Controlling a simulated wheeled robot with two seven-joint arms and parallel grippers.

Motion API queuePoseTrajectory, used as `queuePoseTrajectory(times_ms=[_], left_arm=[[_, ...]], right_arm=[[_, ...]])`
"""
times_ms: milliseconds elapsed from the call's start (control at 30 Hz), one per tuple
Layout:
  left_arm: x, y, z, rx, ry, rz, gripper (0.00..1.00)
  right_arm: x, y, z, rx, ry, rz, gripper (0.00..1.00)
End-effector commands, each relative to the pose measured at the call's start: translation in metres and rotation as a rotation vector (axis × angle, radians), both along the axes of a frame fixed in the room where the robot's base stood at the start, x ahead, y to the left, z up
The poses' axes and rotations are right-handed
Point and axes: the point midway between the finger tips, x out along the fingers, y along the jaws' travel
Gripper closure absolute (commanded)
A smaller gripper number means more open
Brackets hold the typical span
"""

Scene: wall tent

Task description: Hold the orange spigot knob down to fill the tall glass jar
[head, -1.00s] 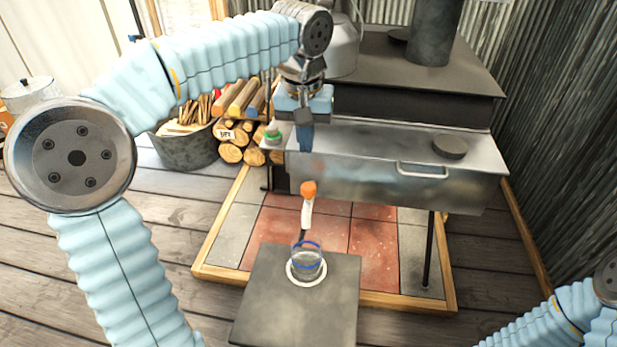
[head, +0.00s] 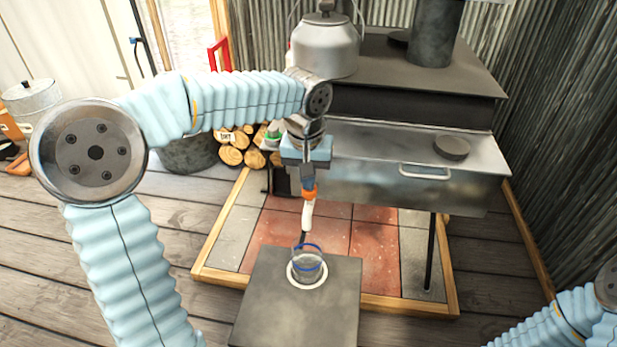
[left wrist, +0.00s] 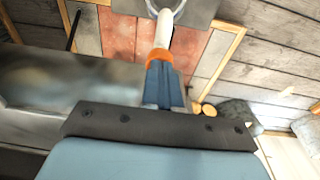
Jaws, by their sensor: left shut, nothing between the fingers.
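The orange spigot knob (head: 309,193) sits on top of a white spigot (head: 307,214) at the front of the metal tank (head: 375,180). My left gripper (head: 308,184) points down with its fingertips at the knob's top; they look to be touching it. Its fingers are shut with nothing between them. In the left wrist view, the fingers (left wrist: 164,88) end at the orange knob (left wrist: 158,57). The glass jar (head: 308,262), with a blue ring around it, stands on a white ring below the spigot. I cannot make out water in it. My right gripper is out of view.
The jar stands on a dark grey stand (head: 260,300). A grey kettle (head: 325,47) sits on the stove behind the tank. Stacked logs (head: 235,147) lie left of the tank. A tank leg (head: 431,250) stands at right.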

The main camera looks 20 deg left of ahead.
Motion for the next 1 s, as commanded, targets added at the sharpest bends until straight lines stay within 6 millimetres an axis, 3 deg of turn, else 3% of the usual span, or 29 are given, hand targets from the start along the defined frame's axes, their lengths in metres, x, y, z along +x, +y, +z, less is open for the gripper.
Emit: queuePoseTrajectory(times_ms=[233,1000], left_arm=[[0.001,-0.001,-0.026,0.000,0.002,-0.001,1.00],[-0.001,0.001,-0.030,-0.001,0.015,0.004,1.00]], right_arm=[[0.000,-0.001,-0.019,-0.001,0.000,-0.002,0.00],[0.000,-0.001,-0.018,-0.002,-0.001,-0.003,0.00]])
